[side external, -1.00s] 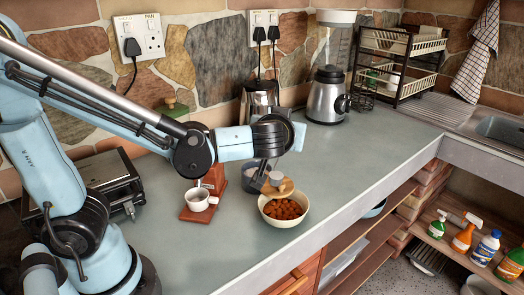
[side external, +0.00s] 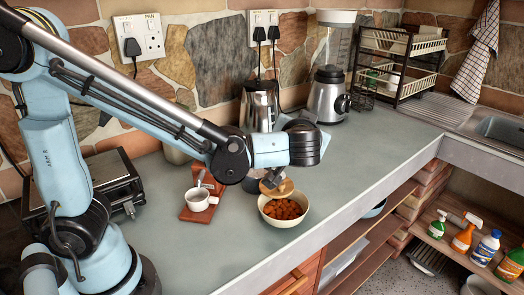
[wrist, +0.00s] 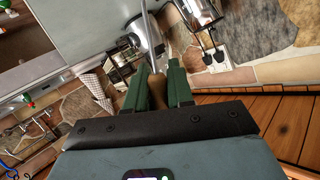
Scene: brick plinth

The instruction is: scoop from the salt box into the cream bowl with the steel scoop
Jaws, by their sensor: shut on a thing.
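My gripper (wrist: 158,70) shows in the wrist view with its two green fingers closed around the brown handle of the steel scoop (wrist: 158,92). A thin steel shaft runs up from the handle; the scoop's bowl cannot be made out. The cream bowl (side external: 284,222) stands on the counter, holding brown-orange lumps.
A white cup (side external: 198,200) sits on a red-brown stand left of the bowl. A steel jug (side external: 260,105) and a blender (side external: 327,95) stand at the back wall. A dish rack (side external: 400,60) is farther right. The counter right of the bowl is clear to its front edge.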

